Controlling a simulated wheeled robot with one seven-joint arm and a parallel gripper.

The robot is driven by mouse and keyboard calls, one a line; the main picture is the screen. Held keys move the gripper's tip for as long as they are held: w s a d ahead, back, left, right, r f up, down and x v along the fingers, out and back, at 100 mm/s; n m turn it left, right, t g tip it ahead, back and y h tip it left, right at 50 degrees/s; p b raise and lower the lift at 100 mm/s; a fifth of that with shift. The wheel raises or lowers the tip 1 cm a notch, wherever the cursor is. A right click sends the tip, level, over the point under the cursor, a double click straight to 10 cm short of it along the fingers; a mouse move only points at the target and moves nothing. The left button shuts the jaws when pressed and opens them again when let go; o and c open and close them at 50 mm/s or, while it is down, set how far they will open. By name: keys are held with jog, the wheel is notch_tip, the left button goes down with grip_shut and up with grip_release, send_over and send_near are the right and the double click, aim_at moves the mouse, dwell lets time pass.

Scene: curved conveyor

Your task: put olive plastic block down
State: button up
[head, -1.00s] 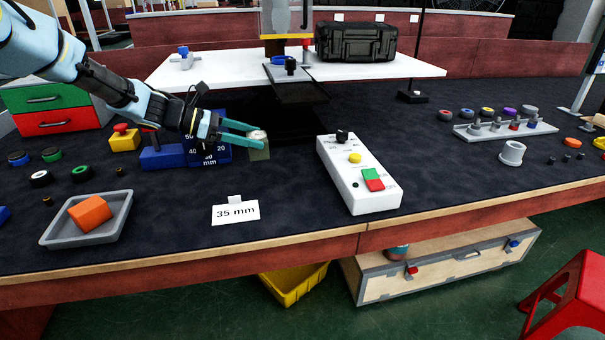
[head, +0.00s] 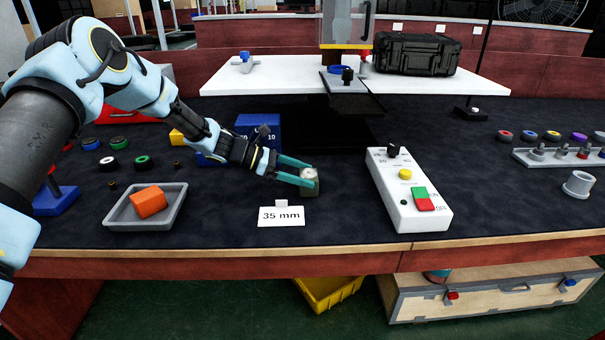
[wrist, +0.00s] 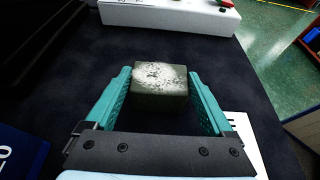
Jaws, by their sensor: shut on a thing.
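The olive plastic block (head: 310,190) is a small dark olive cube with a pale, speckled top. My gripper (head: 302,178) is shut on it, with a teal finger on each side. In the wrist view the block (wrist: 160,85) sits upright between the fingertips of my gripper (wrist: 160,92). In the head view the block is just behind the "35 mm" card (head: 281,216), low over the dark mat. I cannot tell whether its underside touches the mat.
A white control box (head: 408,190) with buttons stands to the right. A grey tray (head: 178,213) with an orange block (head: 148,201) lies to the left. A blue block (head: 262,126) stands behind my gripper. The mat between card and control box is clear.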

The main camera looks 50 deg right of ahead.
jog(key=o, duration=1.2)
jog(key=shift+f, duration=0.1)
jog(key=shift+w+a+r, duration=0.15)
jog(key=shift+r, duration=0.05)
jog(key=b+v, duration=0.1)
jog(key=v, duration=1)
jog(key=shift+w+a+r+b, duration=0.1)
jog(key=shift+a+r+b, duration=0.1)
jog(key=shift+a+b, duration=0.1)
